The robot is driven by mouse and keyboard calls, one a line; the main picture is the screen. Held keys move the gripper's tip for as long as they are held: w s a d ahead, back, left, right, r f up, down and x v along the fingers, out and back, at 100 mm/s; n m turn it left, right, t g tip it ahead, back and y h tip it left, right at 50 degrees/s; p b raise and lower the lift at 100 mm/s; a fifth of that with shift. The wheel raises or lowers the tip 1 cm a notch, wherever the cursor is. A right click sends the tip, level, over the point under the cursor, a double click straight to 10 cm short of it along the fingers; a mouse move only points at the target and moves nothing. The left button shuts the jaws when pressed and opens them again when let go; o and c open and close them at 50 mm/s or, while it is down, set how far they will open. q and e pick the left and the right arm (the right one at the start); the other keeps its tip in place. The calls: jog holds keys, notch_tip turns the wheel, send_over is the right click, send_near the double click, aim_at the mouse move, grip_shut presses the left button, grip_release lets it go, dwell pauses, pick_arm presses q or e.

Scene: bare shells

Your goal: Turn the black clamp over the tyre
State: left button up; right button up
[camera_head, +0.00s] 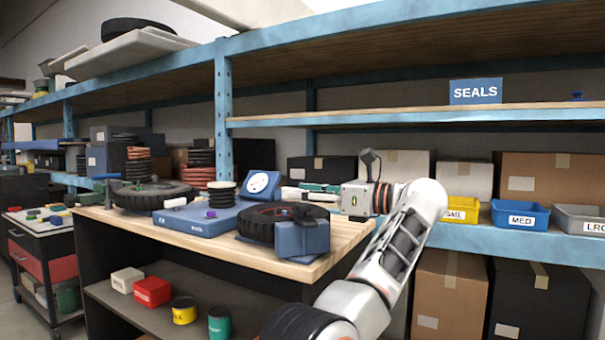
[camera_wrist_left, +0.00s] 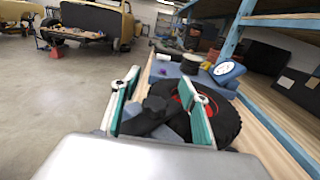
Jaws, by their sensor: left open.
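The tyre (camera_head: 262,228) lies flat near the front edge of the wooden bench, with a blue-grey block (camera_head: 303,240) against its right front side. In the wrist view the tyre (camera_wrist_left: 229,124) shows a red inner ring. A dark knobbed part, which looks like the black clamp (camera_wrist_left: 155,104), shows between my fingers there; its far end is partly hidden by a finger. My left gripper (camera_head: 309,193) is open above the tyre's back right side, pointing left. Its teal-edged fingers (camera_wrist_left: 160,98) stand apart in the wrist view. I cannot tell whether they touch the clamp. My right gripper is not in view.
A blue base (camera_head: 195,221) and a dial (camera_head: 262,184) stand beside and behind the tyre. Another tyre (camera_head: 152,197) lies at the left. Blue shelving (camera_head: 222,100) with boxes runs behind. Open floor (camera_wrist_left: 50,100) shows left of the bench in the wrist view.

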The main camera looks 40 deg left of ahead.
aim_at(302, 204)
pick_arm(q)
notch_tip(302, 204, up, 7)
jog(key=shift+f, duration=0.1)
dwell(0.7)
